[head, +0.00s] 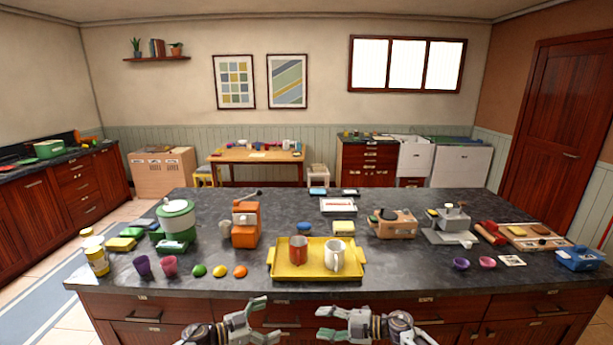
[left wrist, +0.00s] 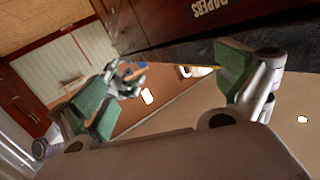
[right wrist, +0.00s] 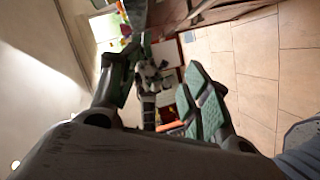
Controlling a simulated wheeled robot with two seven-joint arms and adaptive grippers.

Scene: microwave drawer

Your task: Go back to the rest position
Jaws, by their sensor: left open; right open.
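My left gripper (head: 262,320) is in front of the kitchen island, low in the head view, near the drawer fronts. Its fingers are apart and nothing is between them. Its green-padded fingers also show in the left wrist view (left wrist: 165,90). My right gripper (head: 322,322) is just to the right of it, also in front of the island. It is open and empty, and its green-padded fingers show in the right wrist view (right wrist: 165,80). Both grippers are below the level of the countertop and apart from the things on it.
The dark countertop (head: 400,272) has its front edge just beyond my grippers. A yellow tray (head: 318,273) holds a red mug (head: 298,250) and a white mug (head: 335,254).

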